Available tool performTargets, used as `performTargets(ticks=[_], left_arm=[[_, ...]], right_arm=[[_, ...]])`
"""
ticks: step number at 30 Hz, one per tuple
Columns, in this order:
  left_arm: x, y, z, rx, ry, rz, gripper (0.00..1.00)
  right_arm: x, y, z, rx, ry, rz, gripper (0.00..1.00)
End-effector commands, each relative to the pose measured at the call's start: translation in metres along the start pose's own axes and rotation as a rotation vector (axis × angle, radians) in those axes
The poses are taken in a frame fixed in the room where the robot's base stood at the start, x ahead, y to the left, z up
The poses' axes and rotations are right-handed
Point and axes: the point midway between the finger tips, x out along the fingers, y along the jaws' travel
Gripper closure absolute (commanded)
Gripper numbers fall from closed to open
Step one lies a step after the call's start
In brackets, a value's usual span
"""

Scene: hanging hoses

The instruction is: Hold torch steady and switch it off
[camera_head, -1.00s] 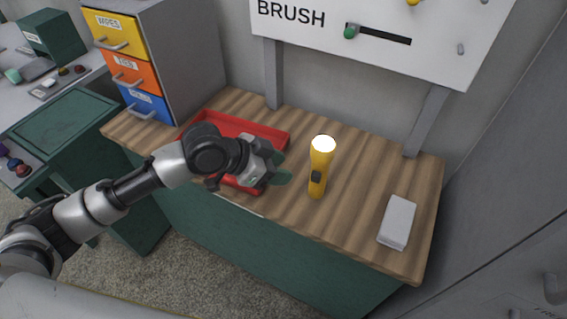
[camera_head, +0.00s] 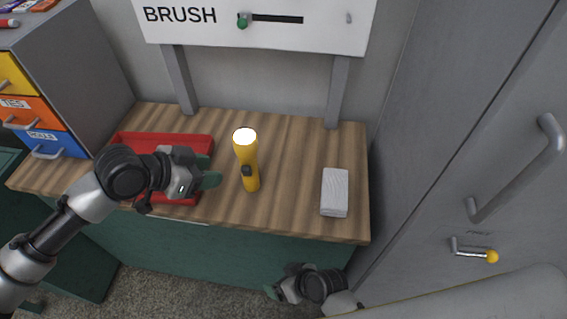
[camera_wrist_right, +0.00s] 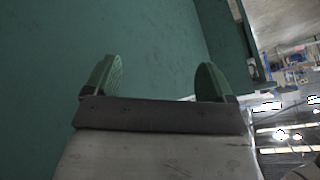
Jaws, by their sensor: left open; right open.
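A yellow torch (camera_head: 248,165) stands upright on the wooden worktop. Its lens at the top glows white, and a dark switch patch shows on its front side. My left gripper (camera_head: 208,172) is open, just left of the torch and apart from it, above the front of the red tray. My right gripper (camera_head: 276,290) is low in front of the bench, below the worktop edge. In the right wrist view its two green fingers (camera_wrist_right: 155,82) are apart with nothing between them, facing a green panel.
The red tray (camera_head: 190,143) lies left of the torch. A pale grey block (camera_head: 335,190) lies to the right. Behind stands a BRUSH panel (camera_head: 300,38) on two posts. A drawer cabinet (camera_head: 75,70) is at left, a grey door with handle (camera_head: 515,170) at right.

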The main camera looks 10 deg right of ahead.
Motion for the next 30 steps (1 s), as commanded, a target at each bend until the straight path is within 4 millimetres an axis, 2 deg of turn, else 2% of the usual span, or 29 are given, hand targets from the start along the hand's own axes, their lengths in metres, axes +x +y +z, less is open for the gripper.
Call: performTargets(ticks=[1,5,9,11,12,15,19,24,30], left_arm=[[0.000,0.000,0.000,0.000,0.000,0.000,0.57],[0.000,0.000,0.000,0.000,0.000,0.000,0.57],[0.000,0.000,0.000,0.000,0.000,0.000,0.57],[0.000,0.000,0.000,0.000,0.000,0.000,0.57],[0.000,0.000,0.000,0.000,0.000,0.000,0.57],[0.000,0.000,0.000,0.000,0.000,0.000,0.57],[0.000,0.000,0.000,0.000,0.000,0.000,0.57],[0.000,0.000,0.000,0.000,0.000,0.000,0.57],[0.000,0.000,0.000,0.000,0.000,0.000,0.57]], right_arm=[[-0.014,-0.014,-0.027,-0.038,0.048,-0.037,0.16],[-0.051,-0.049,-0.087,-0.185,0.157,-0.122,0.16],[-0.099,-0.079,-0.148,-0.384,0.311,-0.167,0.16],[-0.121,-0.076,-0.175,-0.439,0.413,-0.147,0.16],[-0.133,-0.068,-0.192,-0.447,0.488,-0.121,0.16],[-0.155,-0.044,-0.224,-0.414,0.646,-0.066,0.16],[-0.180,-0.021,-0.252,-0.370,0.795,-0.021,0.16],[-0.200,-0.006,-0.270,-0.337,0.900,0.005,0.16],[-0.196,-0.005,-0.285,-0.325,0.924,0.009,0.16]])
